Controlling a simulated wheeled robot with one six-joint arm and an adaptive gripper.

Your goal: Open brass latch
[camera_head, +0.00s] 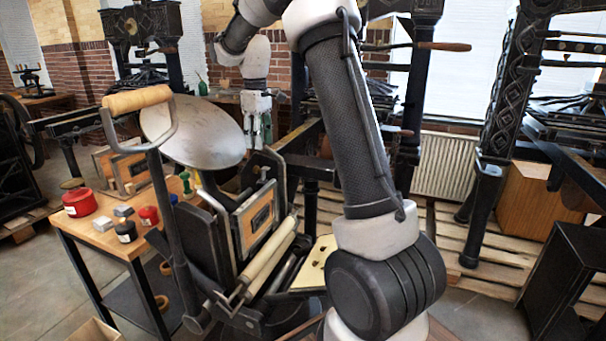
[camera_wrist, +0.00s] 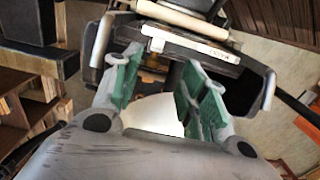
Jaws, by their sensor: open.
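A small brass-coloured piece (camera_wrist: 150,77), which looks like the latch, shows between my fingers in the wrist view, partly hidden by the left finger. I cannot tell whether it is fastened. My gripper (camera_wrist: 164,62) has its two green-padded fingers apart, with nothing held between them. In the head view my gripper (camera_head: 259,138) points down behind the hand press, to the right of its round ink disc (camera_head: 193,131). I cannot make out the latch in the head view. The press's pale rollers (camera_head: 270,262) are at its front.
A wooden side table (camera_head: 92,232) at left carries a red tin (camera_head: 81,203) and small jars. The press's upright lever with a wooden handle (camera_head: 137,100) stands in front of the disc. Other iron presses stand behind and at right (camera_head: 500,120). Pallets cover floor at right.

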